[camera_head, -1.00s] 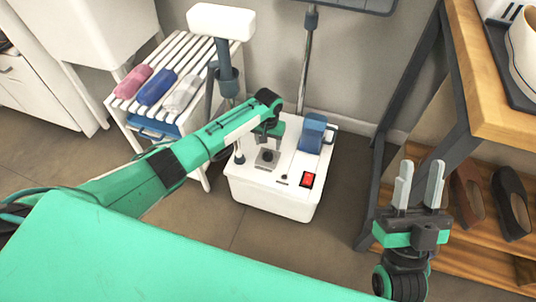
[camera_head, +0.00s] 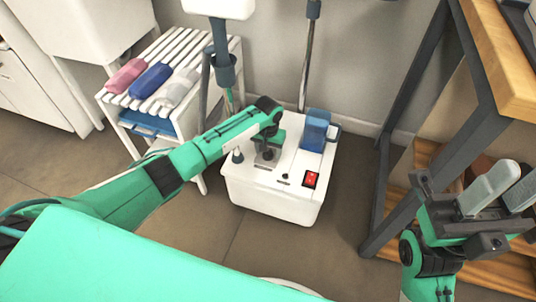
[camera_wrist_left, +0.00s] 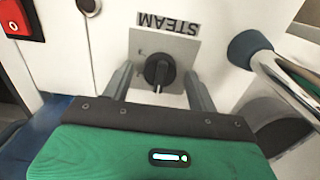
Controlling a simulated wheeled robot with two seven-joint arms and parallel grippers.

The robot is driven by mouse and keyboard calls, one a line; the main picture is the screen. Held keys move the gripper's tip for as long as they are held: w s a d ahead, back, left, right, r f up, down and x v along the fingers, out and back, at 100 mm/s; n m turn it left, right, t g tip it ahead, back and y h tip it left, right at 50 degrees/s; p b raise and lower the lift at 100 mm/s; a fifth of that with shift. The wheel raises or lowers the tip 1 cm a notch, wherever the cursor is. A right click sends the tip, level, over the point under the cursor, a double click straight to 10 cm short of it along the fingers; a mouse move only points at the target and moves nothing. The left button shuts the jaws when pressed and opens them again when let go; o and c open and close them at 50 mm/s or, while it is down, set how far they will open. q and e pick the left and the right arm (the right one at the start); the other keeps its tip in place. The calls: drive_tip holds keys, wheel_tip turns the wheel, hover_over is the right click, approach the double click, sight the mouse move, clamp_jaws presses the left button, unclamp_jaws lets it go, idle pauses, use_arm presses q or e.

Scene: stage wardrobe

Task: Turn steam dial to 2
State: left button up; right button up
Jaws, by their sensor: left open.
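The steam dial (camera_wrist_left: 160,70) is a round black knob on a grey plate, under the word STEAM, which reads upside down in the left wrist view. It sits on top of the white steamer box (camera_head: 270,206). In the head view my left gripper (camera_head: 268,152) is at the dial and largely hides it. In the left wrist view my left gripper (camera_wrist_left: 158,76) is open, one finger on each side of the knob; I cannot tell whether they touch it. The numbers are too small to read. My right gripper (camera_head: 514,182) is open and empty at the right.
The box carries a red switch (camera_head: 310,179) and a blue tank (camera_head: 315,130). A slatted white rack (camera_head: 190,50) with rolled cloths stands behind left. A dark-framed wooden shelf (camera_head: 510,80) is at the right, close to my right arm. Floor in front is open.

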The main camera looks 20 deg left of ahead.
use_arm(q)
drive_tip(key=shift+f, duration=0.15)
drive_tip(key=shift+c, duration=0.2)
drive_tip(key=c, duration=1)
drive_tip(key=shift+o, duration=0.2)
